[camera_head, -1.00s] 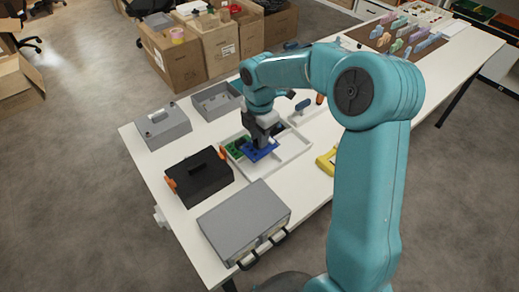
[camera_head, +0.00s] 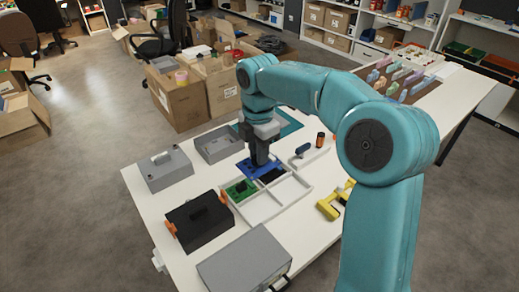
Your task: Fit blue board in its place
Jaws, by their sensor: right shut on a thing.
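The blue board (camera_head: 246,168) is at the back left part of the white compartment tray (camera_head: 258,214). My right gripper (camera_head: 259,162) points down from above and is shut on the blue board. I cannot tell whether the board touches the tray. A green board (camera_head: 240,191) lies in the tray's left compartment. A dark piece (camera_head: 272,176) shows just right of the blue board, partly hidden. The front and right compartments look empty. My left gripper is not in view.
A grey lidded box (camera_head: 166,168), an open grey bin (camera_head: 218,145) and a black case (camera_head: 199,220) stand left of the tray. A grey case (camera_head: 245,262) is in front. A yellow tool (camera_head: 334,203) lies to the right. Cardboard boxes stand behind the table.

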